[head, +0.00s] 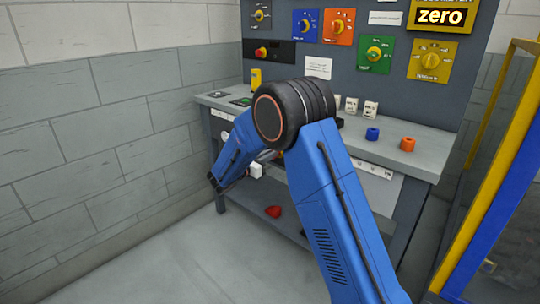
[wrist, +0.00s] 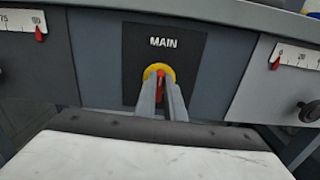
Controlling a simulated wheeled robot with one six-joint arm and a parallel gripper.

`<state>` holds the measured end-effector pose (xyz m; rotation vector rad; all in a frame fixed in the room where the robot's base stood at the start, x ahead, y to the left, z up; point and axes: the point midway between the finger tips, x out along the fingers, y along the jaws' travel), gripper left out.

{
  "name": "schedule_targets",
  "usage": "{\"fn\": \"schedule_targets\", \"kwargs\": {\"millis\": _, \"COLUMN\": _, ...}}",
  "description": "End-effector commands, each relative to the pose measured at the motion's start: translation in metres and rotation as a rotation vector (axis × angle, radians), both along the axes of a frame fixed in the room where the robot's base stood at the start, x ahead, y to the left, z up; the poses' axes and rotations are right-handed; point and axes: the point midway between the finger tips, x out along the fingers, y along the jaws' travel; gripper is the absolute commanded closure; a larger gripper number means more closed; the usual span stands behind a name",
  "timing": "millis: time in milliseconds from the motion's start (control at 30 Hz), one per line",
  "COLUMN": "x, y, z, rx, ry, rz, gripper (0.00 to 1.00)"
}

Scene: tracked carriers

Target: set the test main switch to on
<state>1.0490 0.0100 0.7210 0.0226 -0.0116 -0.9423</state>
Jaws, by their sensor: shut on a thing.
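In the wrist view, the main switch (wrist: 152,70) has a yellow round disc with a red handle across it. It sits on a dark plate (wrist: 190,60) labelled MAIN, on the bench's grey front. My gripper (wrist: 163,84) reaches straight to the switch, and its two grey fingers are shut on the red handle. The handle shows only as a narrow, near-upright red strip at the fingertips, and the fingers cover its lower part. No on or off marks are readable. In the head view, my blue arm hides the switch and the fingertips.
Scales with red pointers flank the switch at left (wrist: 22,20) and right (wrist: 298,56); a black knob (wrist: 311,110) is at right. The bench top (head: 425,163) holds a blue ring (head: 372,134) and an orange ring (head: 407,145). A yellow-blue frame (head: 497,160) stands right.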

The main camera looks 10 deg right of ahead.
Motion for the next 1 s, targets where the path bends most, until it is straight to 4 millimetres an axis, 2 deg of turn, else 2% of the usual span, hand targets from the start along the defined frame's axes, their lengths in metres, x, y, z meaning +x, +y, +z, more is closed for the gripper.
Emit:
{"fn": "schedule_targets", "kwargs": {"millis": 267, "x": -0.0016, "y": -0.0008, "z": 0.0000, "rx": 0.084, "ry": -0.116, "rz": 0.000, "gripper": 1.00}}
{"fn": "schedule_targets", "kwargs": {"millis": 1000, "x": -0.0074, "y": -0.0046, "z": -0.0042, "rx": 0.490, "ry": -0.675, "rz": 0.000, "gripper": 1.00}}
